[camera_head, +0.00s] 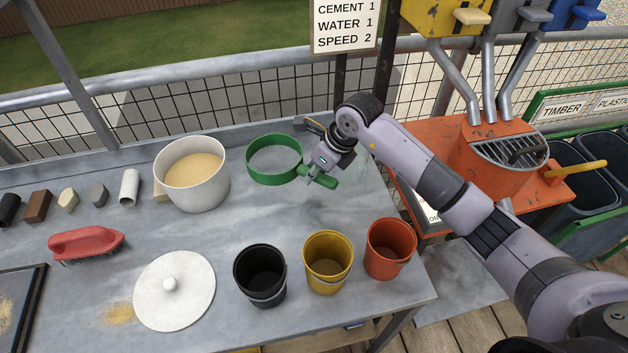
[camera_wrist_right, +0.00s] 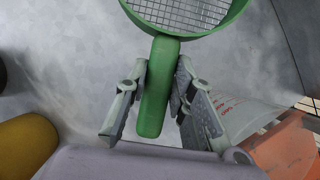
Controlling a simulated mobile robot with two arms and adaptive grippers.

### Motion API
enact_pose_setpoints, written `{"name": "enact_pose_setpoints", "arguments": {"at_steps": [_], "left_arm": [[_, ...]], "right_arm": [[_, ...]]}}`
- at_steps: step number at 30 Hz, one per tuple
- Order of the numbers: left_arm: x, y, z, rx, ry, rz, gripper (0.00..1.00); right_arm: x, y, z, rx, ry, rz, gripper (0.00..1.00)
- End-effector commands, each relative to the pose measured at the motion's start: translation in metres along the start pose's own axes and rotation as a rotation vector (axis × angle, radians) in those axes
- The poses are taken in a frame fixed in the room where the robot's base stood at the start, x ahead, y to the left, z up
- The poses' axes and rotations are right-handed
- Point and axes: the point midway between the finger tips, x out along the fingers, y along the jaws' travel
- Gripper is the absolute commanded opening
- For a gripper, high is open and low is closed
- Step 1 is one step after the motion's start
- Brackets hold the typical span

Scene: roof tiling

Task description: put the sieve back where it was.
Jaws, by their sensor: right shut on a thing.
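The sieve (camera_head: 274,160) is a green ring with a wire mesh and a green handle. It is at the back of the grey table, right of the white pot, and I cannot tell whether it touches the tabletop. My right gripper (camera_head: 318,174) is shut on the sieve's handle. In the right wrist view the handle lies between the fingers (camera_wrist_right: 159,95), with the sieve's ring and mesh (camera_wrist_right: 190,14) beyond it. My left gripper is not in view.
A white pot (camera_head: 196,196) of sand-coloured material stands left of the sieve. Black (camera_head: 251,283), yellow (camera_head: 341,279) and orange (camera_head: 381,268) buckets stand along the front. A white lid (camera_head: 190,305) lies at front left. An orange mixer (camera_head: 480,160) stands right of the table.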

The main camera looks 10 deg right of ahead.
Motion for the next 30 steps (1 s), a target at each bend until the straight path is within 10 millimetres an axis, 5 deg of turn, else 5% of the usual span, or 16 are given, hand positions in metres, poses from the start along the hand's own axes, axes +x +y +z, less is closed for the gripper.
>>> {"name": "enact_pose_setpoints", "arguments": {"at_steps": [9, 16, 17, 25, 30], "left_arm": [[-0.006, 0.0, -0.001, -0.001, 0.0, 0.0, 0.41], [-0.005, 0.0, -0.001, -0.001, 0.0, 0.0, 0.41], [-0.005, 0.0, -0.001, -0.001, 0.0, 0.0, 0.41], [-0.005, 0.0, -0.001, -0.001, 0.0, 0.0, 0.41], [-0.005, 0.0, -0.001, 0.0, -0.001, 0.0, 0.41]], "right_arm": [[0.035, 0.0, -0.016, 0.002, 0.0, 0.002, 0.0], [0.039, 0.0, -0.017, -0.001, -0.001, 0.0, 0.0], [0.039, 0.0, -0.018, 0.0, 0.001, 0.0, 0.25], [0.039, 0.0, -0.018, 0.0, 0.001, 0.0, 0.43], [0.039, 0.0, -0.018, 0.0, 0.0, 0.0, 0.43]]}}
